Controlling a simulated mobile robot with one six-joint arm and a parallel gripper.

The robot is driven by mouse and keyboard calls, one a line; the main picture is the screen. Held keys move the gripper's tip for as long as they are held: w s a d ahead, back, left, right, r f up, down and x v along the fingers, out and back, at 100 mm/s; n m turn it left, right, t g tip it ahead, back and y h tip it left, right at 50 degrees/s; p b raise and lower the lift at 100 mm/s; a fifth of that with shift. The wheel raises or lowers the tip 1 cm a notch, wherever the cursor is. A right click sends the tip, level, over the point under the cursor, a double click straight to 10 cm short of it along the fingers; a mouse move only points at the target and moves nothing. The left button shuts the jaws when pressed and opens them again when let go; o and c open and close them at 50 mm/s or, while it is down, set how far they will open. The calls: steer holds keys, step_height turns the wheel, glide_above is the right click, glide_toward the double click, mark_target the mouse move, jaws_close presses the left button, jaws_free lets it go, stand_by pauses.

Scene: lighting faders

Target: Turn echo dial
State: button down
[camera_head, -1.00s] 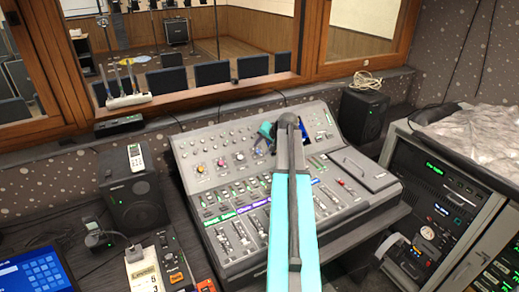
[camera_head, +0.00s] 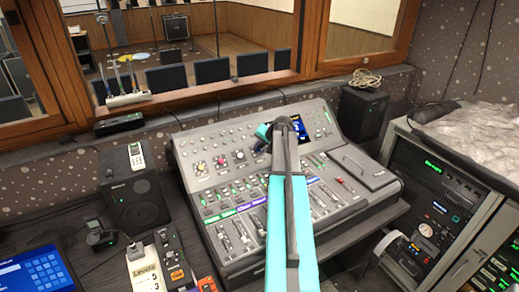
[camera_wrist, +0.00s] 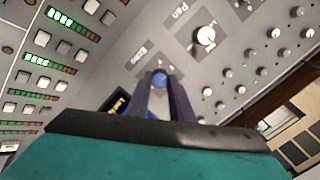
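In the wrist view a small round blue dial (camera_wrist: 160,80) shows between the tips of my gripper (camera_wrist: 160,76). A label that looks like "Echo" is printed on the grey panel beside it. My two dark fingers stand on either side of the dial with a gap about its width. I cannot tell whether they press on it or only surround it.
A white dial labelled "Pan" (camera_wrist: 206,35) and several smaller knobs are close by on the panel. A small lit screen (camera_head: 300,127) is right of my gripper. A black speaker (camera_head: 136,200) stands left of the console and another (camera_head: 362,113) behind it at the right.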

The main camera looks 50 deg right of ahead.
steer(key=shift+m, duration=0.3)
steer(key=m+b, duration=0.1)
steer(key=m, duration=0.4)
steer(key=shift+s+f, duration=0.1)
steer(key=m, duration=0.5)
steer(key=shift+t, duration=0.4)
stand_by(0.4)
steer(key=c, duration=1.6)
jaws_free()
steer(key=shift+o, duration=0.2)
steer(key=shift+s, duration=0.1)
steer(key=b+v, duration=0.3)
steer(key=v, duration=1)
steer(key=shift+s+a+r+b, duration=0.25)
steer(key=shift+b, duration=0.05)
